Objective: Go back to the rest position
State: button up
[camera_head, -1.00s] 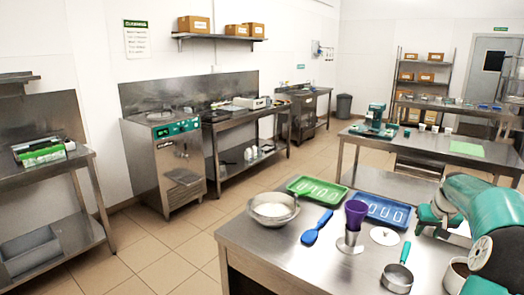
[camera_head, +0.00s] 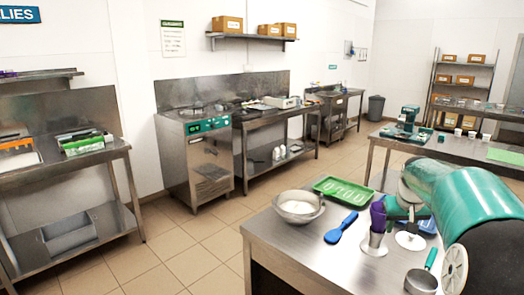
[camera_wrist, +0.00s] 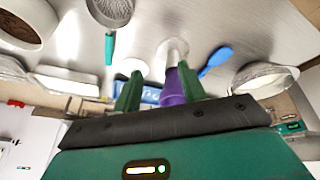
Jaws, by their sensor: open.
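My green arm enters from the right edge of the head view and covers part of the near steel table (camera_head: 290,232). My gripper (camera_wrist: 158,92) is open in the wrist view, with its two green fingers apart and pointing over the table.
A blue tray is mostly hidden by my arm. The tiled floor (camera_head: 170,255) to the left is clear.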

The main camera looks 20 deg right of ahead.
jog(key=s+a+r+n, duration=0.1)
jog(key=s+a+r, duration=0.1)
jog(key=a, duration=1)
jog(key=s+a+r+n, duration=0.2)
jog(key=a, duration=1)
jog(key=s+a+f+n+t+y, duration=0.2)
jog(key=s+a+f, duration=0.2)
jog(key=s+a, duration=0.9)
jog(key=shift+s+a+f+y, duration=0.15)
jog(key=shift+a+y, duration=0.25)
jog(key=shift+a, duration=0.6)
jog(key=shift+c, duration=0.5)
jog(key=shift+d, duration=0.2)
